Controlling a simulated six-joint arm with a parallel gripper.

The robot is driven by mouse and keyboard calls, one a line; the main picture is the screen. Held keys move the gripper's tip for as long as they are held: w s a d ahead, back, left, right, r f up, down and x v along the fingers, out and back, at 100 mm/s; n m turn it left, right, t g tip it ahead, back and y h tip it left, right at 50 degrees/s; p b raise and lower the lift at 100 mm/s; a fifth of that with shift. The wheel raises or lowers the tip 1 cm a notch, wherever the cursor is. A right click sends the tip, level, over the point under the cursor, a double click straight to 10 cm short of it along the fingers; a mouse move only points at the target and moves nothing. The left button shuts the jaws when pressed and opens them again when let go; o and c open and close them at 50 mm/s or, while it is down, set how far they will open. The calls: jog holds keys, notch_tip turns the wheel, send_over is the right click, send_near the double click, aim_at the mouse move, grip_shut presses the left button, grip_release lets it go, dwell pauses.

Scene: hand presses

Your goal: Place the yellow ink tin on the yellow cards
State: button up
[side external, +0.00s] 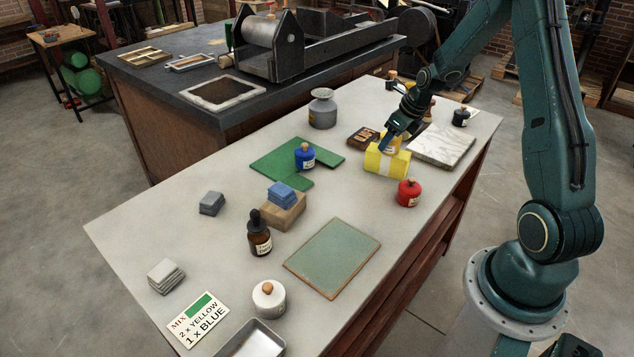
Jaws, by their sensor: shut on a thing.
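The tin is partly hidden by my gripper and looks upright. It is at or just above the top of the yellow cards; I cannot tell whether it touches them.
A red tin (408,194) stands in front of the cards, a wooden block (360,137) is just behind-left, and a marble slab (445,145) lies to the right. A blue tin (305,158) stands on a green sheet (272,164). A brown dropper bottle (259,236) stands nearer the front.

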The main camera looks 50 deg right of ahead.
jog(key=shift+f, duration=0.15)
jog(key=o, duration=1.1)
jog(key=shift+o, duration=0.2)
jog(key=shift+s+r, duration=0.15)
jog(key=shift+r, duration=0.55)
jog(key=v, duration=1)
jog(key=shift+s+r, duration=0.25)
jog(key=shift+r, duration=0.1)
